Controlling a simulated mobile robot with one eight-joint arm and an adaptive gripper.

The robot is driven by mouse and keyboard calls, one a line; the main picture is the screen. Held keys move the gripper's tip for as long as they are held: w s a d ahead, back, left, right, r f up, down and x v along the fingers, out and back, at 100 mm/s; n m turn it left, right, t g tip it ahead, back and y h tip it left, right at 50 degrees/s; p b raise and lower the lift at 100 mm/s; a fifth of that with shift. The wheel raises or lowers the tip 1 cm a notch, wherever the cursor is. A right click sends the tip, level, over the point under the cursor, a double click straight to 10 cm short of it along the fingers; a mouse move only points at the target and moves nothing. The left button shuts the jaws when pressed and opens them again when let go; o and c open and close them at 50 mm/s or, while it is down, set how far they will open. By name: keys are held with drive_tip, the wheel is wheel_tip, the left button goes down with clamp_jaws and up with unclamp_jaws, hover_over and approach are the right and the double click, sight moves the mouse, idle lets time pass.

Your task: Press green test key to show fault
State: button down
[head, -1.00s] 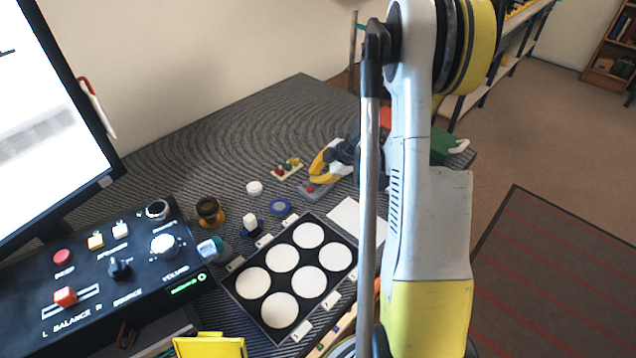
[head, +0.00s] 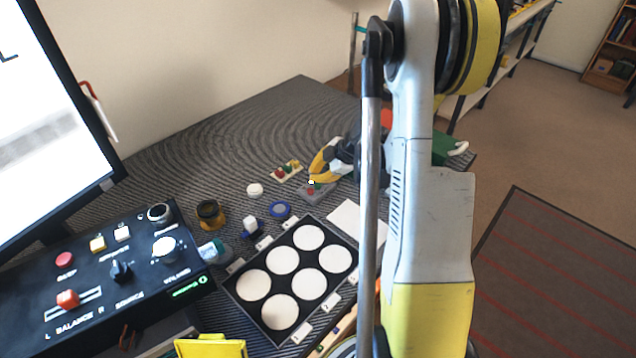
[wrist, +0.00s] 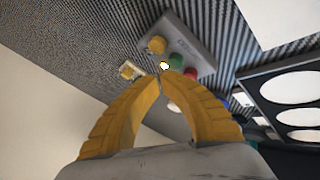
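A grey key box (head: 322,196) lies on the dark ridged table. In the wrist view it (wrist: 190,32) carries a yellow key (wrist: 156,45), a green key (wrist: 177,61) and a red key (wrist: 190,76). A small pale spot (wrist: 164,66) glows beside the green key; it also shows white in the head view (head: 311,182). My gripper (wrist: 161,75) has yellow fingers with their tips together and nothing seen between them. The tips are close to the green key and glowing spot; I cannot tell whether they touch. In the head view my gripper (head: 312,177) is just behind the box.
A cream block (head: 287,171) with coloured knobs lies left of my gripper. A black tray (head: 265,308) with white discs is in front. A black control console (head: 140,285) and a monitor (head: 50,110) stand at left. Bare table lies behind the cream block.

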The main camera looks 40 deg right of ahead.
drive_tip(key=shift+r+p, duration=1.65)
drive_tip(key=shift+r, duration=0.9)
drive_tip(key=s+a+r+m+h, duration=0.1)
drive_tip(key=s+a+r+m, duration=0.2)
drive_tip(key=a+r, duration=0.45)
drive_tip(key=s+a+r+m, duration=0.2)
drive_tip(key=a+r+m, duration=0.1)
drive_tip(key=a+r, duration=0.4)
drive_tip(key=s+a+r+m+h, duration=0.1)
drive_tip(key=s+a+r+m, duration=0.2)
drive_tip(key=s+a+m, duration=0.3)
drive_tip(key=s+a, duration=0.5)
drive_tip(key=s, duration=0.3)
drive_tip(key=shift+a+m, duration=0.3)
